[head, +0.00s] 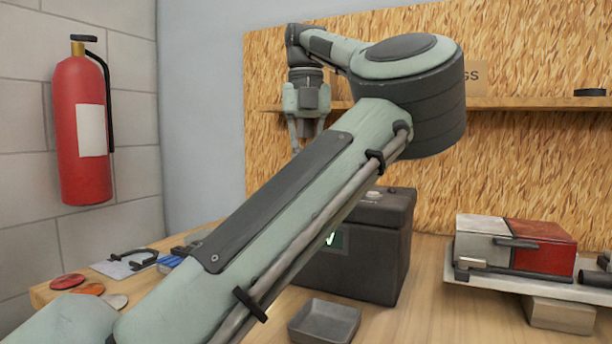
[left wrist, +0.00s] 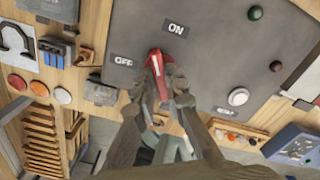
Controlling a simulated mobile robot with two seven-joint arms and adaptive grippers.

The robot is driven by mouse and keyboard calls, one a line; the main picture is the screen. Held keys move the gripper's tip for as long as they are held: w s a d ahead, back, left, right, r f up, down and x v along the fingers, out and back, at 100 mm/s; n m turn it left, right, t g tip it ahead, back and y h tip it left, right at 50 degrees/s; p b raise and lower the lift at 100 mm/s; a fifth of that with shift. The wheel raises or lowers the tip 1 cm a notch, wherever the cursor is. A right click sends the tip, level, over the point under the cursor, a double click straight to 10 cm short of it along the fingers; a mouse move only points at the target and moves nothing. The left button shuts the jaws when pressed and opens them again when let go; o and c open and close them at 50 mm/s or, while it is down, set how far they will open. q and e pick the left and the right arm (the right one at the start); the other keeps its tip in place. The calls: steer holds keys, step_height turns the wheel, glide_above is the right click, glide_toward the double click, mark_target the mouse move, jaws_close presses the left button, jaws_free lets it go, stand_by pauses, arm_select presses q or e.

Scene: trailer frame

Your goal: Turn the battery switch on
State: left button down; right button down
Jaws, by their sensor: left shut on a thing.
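In the left wrist view, a red switch handle (left wrist: 154,63) with a white line stands on a dark grey panel (left wrist: 215,55). Its visible end points between the OFF label (left wrist: 123,61) and the ON label (left wrist: 175,28). My left gripper (left wrist: 157,92) is shut on the red handle, and its fingers hide part of it. In the head view, my left gripper (head: 307,143) points down behind my arm. My arm covers the area below it, so the switch does not show there. My right gripper is in neither view.
A dark box (head: 375,250) stands on the wooden table, with a small grey tray (head: 325,320) in front. A red and white case (head: 515,245) lies at right. Reddish discs (head: 75,284) lie at left. A shelf (head: 530,103) runs behind. The panel also bears small buttons (left wrist: 276,66).

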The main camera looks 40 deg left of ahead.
arm_select(q)
steer(key=m, duration=0.3)
steer(key=shift+m, duration=0.6)
steer(key=m, duration=0.3)
steer(key=shift+b, duration=0.4)
steer(key=c, duration=1.5)
jaws_free()
